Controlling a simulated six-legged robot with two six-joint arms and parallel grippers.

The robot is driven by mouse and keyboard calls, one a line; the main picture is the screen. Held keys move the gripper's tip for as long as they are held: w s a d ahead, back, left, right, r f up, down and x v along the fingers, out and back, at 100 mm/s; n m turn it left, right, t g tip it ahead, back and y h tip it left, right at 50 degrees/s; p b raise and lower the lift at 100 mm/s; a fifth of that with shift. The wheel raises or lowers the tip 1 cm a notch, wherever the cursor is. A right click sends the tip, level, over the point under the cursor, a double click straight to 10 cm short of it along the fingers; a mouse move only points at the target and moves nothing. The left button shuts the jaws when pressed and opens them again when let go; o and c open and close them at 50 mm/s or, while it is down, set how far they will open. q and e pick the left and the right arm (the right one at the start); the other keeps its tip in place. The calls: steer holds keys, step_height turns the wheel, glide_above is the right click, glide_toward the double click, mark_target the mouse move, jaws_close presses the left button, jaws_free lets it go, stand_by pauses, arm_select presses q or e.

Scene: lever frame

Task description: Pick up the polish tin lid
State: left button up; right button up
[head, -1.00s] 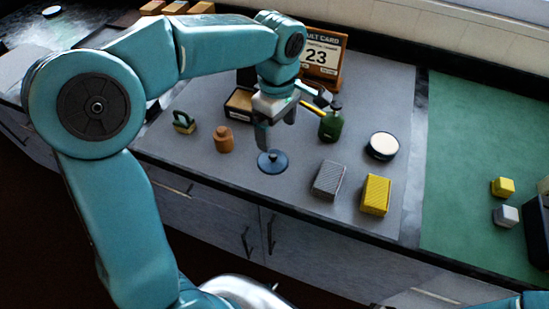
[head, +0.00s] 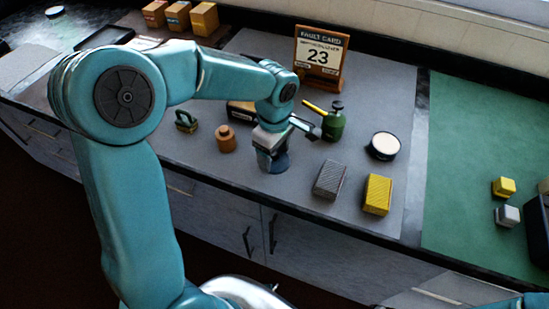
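The polish tin lid (head: 283,165) is a dark blue disc lying on the grey mat. The gripper now covers most of it. My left gripper (head: 271,156) points down right over the lid, low and close to it. Its fingertips are largely hidden behind its own body, so I cannot see whether they touch or hold the lid's knob. The open polish tin (head: 383,145), round and dark with a cream top, stands to the right on the mat. My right gripper is out of view.
A green oil can (head: 333,124) with a yellow spout stands just right of the gripper. A grey block (head: 330,180) and a yellow block (head: 377,195) lie in front right. A brown bottle (head: 225,139) and green-handled brush (head: 186,121) are left. A fault card (head: 320,57) stands behind.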

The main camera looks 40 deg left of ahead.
arm_select(q)
steer(key=shift+d, duration=0.1)
steer(key=c, duration=1)
jaws_close()
steer(key=shift+s, duration=0.1)
